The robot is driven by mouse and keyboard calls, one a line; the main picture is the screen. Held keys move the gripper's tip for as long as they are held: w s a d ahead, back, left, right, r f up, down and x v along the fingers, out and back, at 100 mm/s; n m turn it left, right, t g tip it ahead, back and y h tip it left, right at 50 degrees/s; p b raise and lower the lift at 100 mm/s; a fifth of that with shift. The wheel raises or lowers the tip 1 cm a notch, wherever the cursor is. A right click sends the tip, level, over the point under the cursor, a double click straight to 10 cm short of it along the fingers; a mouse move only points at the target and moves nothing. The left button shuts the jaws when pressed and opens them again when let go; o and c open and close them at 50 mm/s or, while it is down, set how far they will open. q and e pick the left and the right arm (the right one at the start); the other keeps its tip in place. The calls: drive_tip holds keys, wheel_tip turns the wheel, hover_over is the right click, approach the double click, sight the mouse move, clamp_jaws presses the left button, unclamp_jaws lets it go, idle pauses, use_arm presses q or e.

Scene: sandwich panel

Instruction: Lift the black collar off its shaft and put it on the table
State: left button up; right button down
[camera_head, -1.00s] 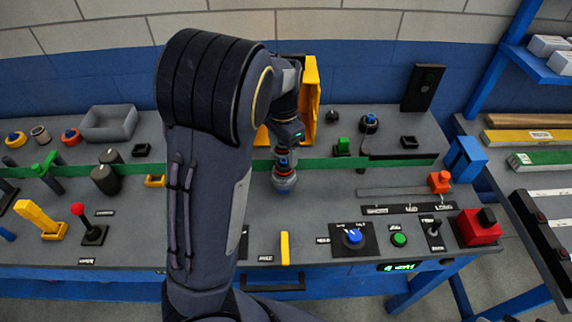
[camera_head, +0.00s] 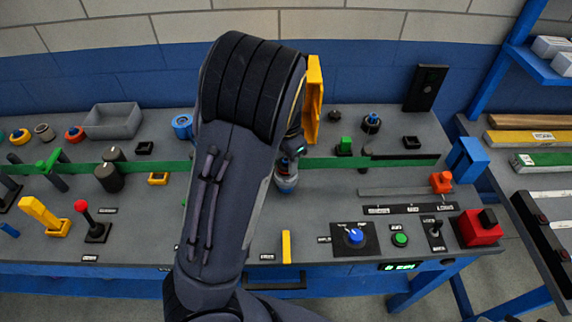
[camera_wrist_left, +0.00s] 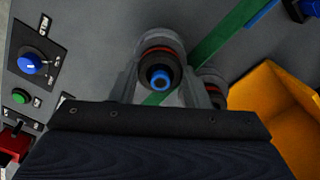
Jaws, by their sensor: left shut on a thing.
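My left gripper (camera_head: 290,160) reaches down over the middle of the panel table (camera_head: 330,215), partly hidden by my own arm. In the left wrist view its fingers (camera_wrist_left: 160,88) are shut on a dark round piece (camera_wrist_left: 160,52) with a red ring and a blue middle. I cannot tell whether this is the black collar, or whether it is clear of the table. A grey round body (camera_head: 286,182) shows below the gripper in the head view. A black round piece with a blue top (camera_head: 371,123) stands upright to the right. My right gripper is out of view.
A yellow bin (camera_head: 314,100) stands close behind the gripper. A green strip (camera_head: 225,166) crosses the table. A yellow handle (camera_head: 286,247) and a blue knob (camera_head: 354,236) are in front. Black cylinders (camera_head: 109,178) stand at left. Bare table lies right of the gripper.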

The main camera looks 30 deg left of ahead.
use_arm(q)
drive_tip(key=shift+r, duration=0.15)
drive_tip(key=shift+r, duration=0.25)
wheel_tip(320, 180, up, 2)
drive_tip(key=shift+r, duration=0.1)
drive_tip(key=s+d+r, duration=0.8)
drive_tip(key=s+r, duration=0.2)
drive_tip(key=s, duration=0.1)
drive_tip(key=shift+s+p, duration=0.2)
drive_tip(key=shift+p, duration=0.25)
drive_tip(key=shift+d, duration=0.1)
